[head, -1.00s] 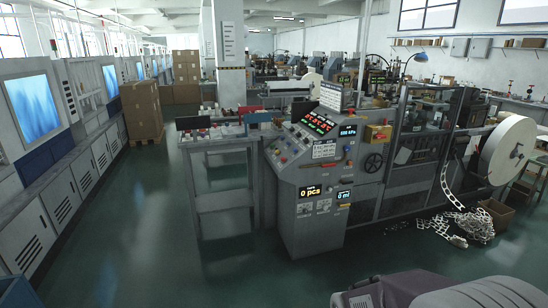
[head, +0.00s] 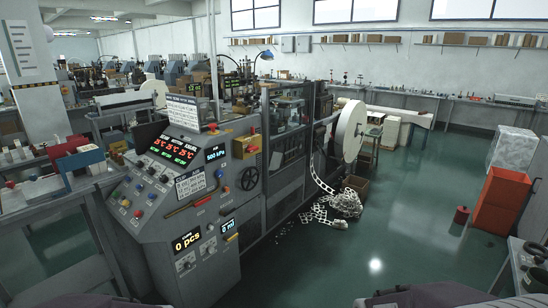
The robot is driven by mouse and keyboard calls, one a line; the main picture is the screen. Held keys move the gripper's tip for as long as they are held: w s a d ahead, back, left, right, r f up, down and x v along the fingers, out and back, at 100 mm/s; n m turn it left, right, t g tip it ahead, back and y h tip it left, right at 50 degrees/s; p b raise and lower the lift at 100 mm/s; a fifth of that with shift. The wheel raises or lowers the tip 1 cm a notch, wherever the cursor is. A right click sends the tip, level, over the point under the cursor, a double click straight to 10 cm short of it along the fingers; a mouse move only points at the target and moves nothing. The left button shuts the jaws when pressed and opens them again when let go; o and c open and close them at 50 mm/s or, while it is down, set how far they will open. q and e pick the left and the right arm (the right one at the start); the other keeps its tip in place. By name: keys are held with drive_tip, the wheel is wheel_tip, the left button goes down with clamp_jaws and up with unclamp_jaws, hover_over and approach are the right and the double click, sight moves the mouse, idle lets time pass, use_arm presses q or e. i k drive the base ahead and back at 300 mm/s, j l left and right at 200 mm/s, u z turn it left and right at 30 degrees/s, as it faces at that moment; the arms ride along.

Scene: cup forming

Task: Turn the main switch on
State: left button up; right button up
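The control console (head: 185,225) of the forming machine stands at left centre, its sloped panel facing me. The panel carries red and green number displays (head: 172,151), several coloured buttons and small knobs. A yellow box with a red part (head: 246,146) sits on the machine just right of the panel. No label names the main switch, and I cannot tell which control it is. Two dials (head: 187,263) sit low on the console front beside the "0 pcs" display (head: 187,240). Neither gripper shows; only dark grey parts of my arms appear along the bottom edge.
A black handwheel (head: 249,178) is on the machine's side. A white paper reel (head: 349,131) stands at its far end, with a heap of punched scrap (head: 335,208) on the floor. The green floor between is clear.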

sight(251, 149)
drive_tip(key=i+l, duration=0.2)
drive_tip(key=i, duration=0.2)
drive_tip(key=i+l+z, duration=0.1)
drive_tip(key=i, duration=0.3)
drive_tip(key=i+l, duration=0.2)
drive_tip(key=i, duration=0.2)
drive_tip(key=i+l+u, duration=0.65)
drive_tip(key=u, duration=0.2)
drive_tip(key=i+l+u, duration=0.4)
drive_tip(key=l, duration=0.15)
drive_tip(key=i+l+u, duration=0.1)
drive_tip(key=l+u, duration=0.35)
